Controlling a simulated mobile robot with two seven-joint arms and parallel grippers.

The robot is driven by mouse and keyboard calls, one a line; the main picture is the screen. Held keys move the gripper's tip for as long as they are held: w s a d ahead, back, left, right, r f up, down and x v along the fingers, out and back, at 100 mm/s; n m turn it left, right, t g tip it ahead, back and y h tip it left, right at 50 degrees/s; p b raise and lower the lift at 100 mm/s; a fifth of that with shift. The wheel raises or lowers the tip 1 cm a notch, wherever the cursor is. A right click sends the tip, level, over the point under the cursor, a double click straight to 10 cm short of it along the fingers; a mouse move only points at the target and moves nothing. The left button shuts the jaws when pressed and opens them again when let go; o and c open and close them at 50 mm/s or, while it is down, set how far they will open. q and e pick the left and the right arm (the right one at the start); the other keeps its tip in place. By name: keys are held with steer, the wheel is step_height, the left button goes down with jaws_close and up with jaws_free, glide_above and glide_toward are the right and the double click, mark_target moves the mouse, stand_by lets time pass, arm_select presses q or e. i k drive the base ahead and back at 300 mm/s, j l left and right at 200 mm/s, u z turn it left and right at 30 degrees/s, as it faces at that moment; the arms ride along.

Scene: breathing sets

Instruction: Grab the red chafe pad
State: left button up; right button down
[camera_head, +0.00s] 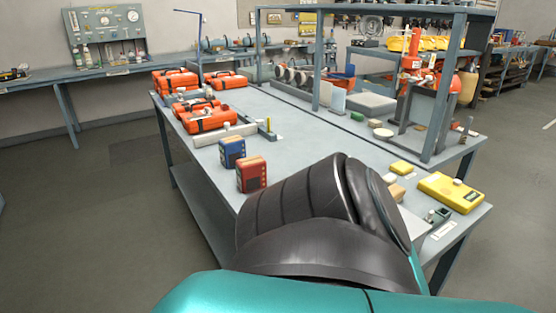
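A small red block-like item with a tan top and dark marks on its front (252,176) stands on the grey workbench (290,125), near its left front edge. I cannot tell for sure whether it is the red chafe pad. A similar blue item with a reddish side (232,151) stands just behind it to the left. A large dark ribbed part with teal below, which looks like my own arm, fills the lower middle and hides part of the bench right of the red item. Neither gripper shows.
Orange cases (211,120) lie at the bench's far left. A yellow case (451,191) and a small yellow item (400,167) lie at the right. A grey shelf frame (440,100) rises along the back. Open floor (90,230) lies at the left.

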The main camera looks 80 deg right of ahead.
mark_target(251, 175)
steer(key=k+j+z, duration=0.1)
steer(key=z, duration=1.35)
steer(key=i+z, duration=0.1)
steer(key=z, duration=0.4)
steer(key=i+j+z, duration=0.1)
steer(key=z, duration=0.4)
steer(key=j+u, duration=0.1)
steer(key=k, duration=0.05)
